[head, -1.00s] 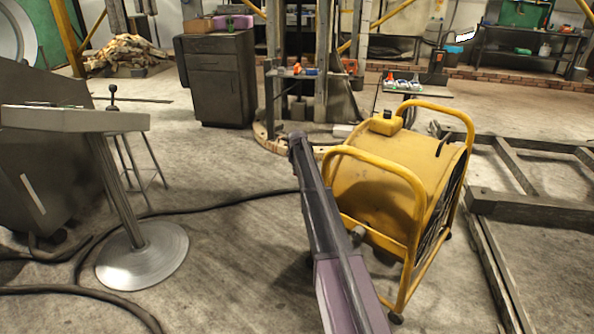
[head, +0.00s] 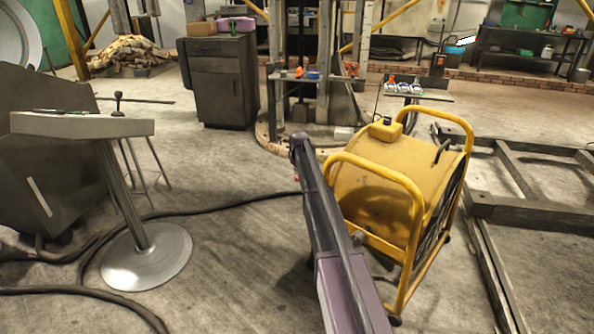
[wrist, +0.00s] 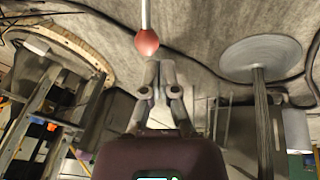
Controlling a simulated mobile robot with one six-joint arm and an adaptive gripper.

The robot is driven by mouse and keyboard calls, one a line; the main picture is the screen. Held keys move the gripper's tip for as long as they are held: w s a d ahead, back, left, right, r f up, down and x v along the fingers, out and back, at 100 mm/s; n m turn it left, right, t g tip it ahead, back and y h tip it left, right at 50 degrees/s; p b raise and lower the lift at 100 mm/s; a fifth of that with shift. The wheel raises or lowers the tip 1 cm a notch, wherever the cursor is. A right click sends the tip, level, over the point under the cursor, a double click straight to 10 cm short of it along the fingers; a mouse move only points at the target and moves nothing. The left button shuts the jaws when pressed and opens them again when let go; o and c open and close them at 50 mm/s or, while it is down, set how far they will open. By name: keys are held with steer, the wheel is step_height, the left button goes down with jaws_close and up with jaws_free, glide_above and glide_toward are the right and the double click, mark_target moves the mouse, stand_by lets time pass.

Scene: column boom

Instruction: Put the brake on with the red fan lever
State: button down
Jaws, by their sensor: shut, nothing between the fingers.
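In the wrist view a red ball knob (wrist: 147,42) sits on a thin pale rod (wrist: 145,12) that runs up out of the picture. My gripper (wrist: 160,68) is shut and empty, with its fingertips just below and slightly right of the knob. A small gap seems to show between them; I cannot tell the depth. In the head view the yellow fan (head: 382,190) stands in its tubular frame just right of my arm.
A pedestal table (head: 80,125) with a black-knobbed lever (head: 118,102) stands at the left. A dark cable (head: 230,204) crosses the floor. A grey cabinet (head: 220,80) stands behind, and metal beams (head: 525,208) lie at the right. The floor between pedestal and fan is mostly clear.

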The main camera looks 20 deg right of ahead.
steer(key=p+v, duration=0.8)
steer(key=shift+w+a+r, duration=0.2)
steer(key=shift+w+r, duration=0.05)
steer(key=shift+r, duration=0.25)
stand_by(0.4)
steer(key=s+a+m+g, duration=0.15)
steer(key=s+a, duration=0.45)
steer(key=s, duration=0.8)
steer(key=s+a+f+m+g+y, duration=0.15)
steer(key=s+a, duration=0.45)
steer(key=s, duration=0.9)
steer(key=s+a+m+g+h, duration=0.15)
steer(key=s+a, duration=0.45)
steer(key=s, duration=0.8)
step_height(320, 180, up, 15)
steer(key=y+p, duration=0.1)
steer(key=p, duration=1.3)
steer(key=shift+m+p, duration=0.4)
steer(key=shift+m, duration=0.05)
steer(key=shift+s+r+t, duration=0.1)
steer(key=shift+t, duration=0.15)
